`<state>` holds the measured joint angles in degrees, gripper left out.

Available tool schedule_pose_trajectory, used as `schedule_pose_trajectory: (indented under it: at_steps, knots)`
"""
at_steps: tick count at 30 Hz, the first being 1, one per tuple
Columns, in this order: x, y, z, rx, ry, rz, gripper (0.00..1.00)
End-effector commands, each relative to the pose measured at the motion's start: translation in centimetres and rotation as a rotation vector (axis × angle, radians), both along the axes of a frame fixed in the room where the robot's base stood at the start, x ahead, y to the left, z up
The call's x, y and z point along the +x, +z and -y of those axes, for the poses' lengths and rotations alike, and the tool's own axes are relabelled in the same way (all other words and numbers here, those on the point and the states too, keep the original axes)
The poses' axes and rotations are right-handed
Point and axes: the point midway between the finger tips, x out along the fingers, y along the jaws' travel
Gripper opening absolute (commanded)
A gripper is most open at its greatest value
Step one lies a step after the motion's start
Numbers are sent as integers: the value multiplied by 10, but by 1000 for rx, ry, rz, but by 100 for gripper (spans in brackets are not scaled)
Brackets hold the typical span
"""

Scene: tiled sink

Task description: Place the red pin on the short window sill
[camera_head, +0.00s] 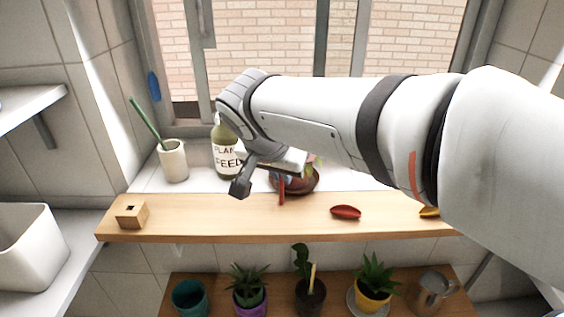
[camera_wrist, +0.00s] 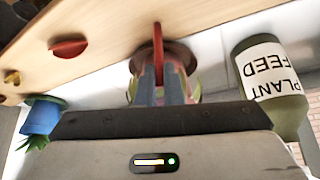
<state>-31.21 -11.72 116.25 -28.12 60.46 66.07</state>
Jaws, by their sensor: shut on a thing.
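My gripper (camera_head: 283,180) is shut on a slim red pin (camera_head: 282,195), which points downward at the back edge of a wooden board. In the wrist view the red pin (camera_wrist: 157,45) stands out between the blue fingertips of my gripper (camera_wrist: 160,85), its end overlapping the wooden board (camera_wrist: 110,25). I cannot tell whether the pin touches the board. In the head view the wooden board (camera_head: 240,215) runs below a white sill (camera_head: 210,186) at the window. My arm covers the right part of the sill.
A green plant feed bottle (camera_head: 225,155), a white cup (camera_head: 173,160) and a reddish-brown pot (camera_head: 305,180) stand on the sill. The board bears a wooden block (camera_head: 132,215), a red dish-like piece (camera_head: 345,212) and a yellow piece (camera_head: 429,212). Several potted plants stand below.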

Motion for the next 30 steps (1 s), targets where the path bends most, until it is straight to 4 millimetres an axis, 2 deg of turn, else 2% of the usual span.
schedule_pose_trajectory:
  at_steps: [6, 7, 15, 25, 30]
  knots:
    - [0, -4, 0, 0, -1, 0, 0]
    - [0, -3, 0, 0, -1, 0, 9]
    - [0, -2, 1, 0, -1, 0, 29]
    - [0, 4, 1, 0, -2, 0, 29]
    - [-14, 29, -6, 3, 0, 5, 29]
